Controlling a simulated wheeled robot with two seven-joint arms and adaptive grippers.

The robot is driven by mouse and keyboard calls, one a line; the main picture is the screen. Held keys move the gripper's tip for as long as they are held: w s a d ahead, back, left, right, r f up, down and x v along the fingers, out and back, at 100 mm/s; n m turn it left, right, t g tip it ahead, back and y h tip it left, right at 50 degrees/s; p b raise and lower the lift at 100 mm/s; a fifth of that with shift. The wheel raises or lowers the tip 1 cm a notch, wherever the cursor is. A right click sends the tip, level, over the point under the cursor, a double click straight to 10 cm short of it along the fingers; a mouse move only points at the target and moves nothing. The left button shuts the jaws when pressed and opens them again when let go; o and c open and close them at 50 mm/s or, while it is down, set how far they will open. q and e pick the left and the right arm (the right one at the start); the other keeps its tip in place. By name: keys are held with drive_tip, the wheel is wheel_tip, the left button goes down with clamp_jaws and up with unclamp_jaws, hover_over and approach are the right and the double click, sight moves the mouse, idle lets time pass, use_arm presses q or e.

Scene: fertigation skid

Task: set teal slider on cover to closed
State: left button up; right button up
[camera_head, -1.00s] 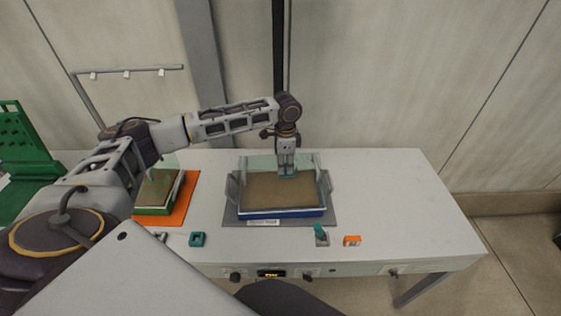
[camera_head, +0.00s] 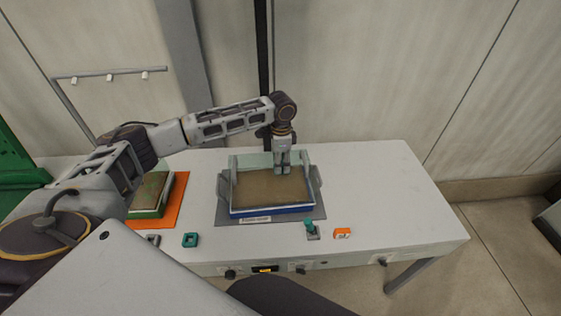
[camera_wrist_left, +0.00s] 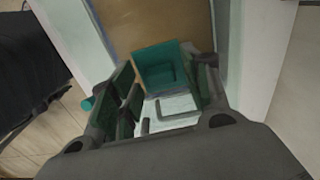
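The clear cover (camera_head: 252,160) sits over a tray (camera_head: 270,211) with a blue lower edge and a brown fill, in the middle of the table. The teal slider (camera_wrist_left: 160,68) shows in the left wrist view at the cover's edge, lying between and just beyond my left fingertips. My left gripper (camera_head: 283,172) points down at the back right of the cover; in the left wrist view its fingers (camera_wrist_left: 163,85) stand apart on either side of the slider. Whether they touch it is unclear. In the head view the gripper hides the slider. My right gripper is not in view.
A green tray (camera_head: 146,213) on an orange mat (camera_head: 175,199) stands at the left. A teal square piece (camera_head: 190,240), a teal-topped knob (camera_head: 311,228) and an orange block (camera_head: 342,233) lie near the front edge. The table's right side is clear.

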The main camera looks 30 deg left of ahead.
use_arm(q)
drive_tip(key=shift+r, duration=0.15)
wheel_tip(320, 180, up, 12)
idle(1.0)
drive_tip(key=shift+f, duration=0.25)
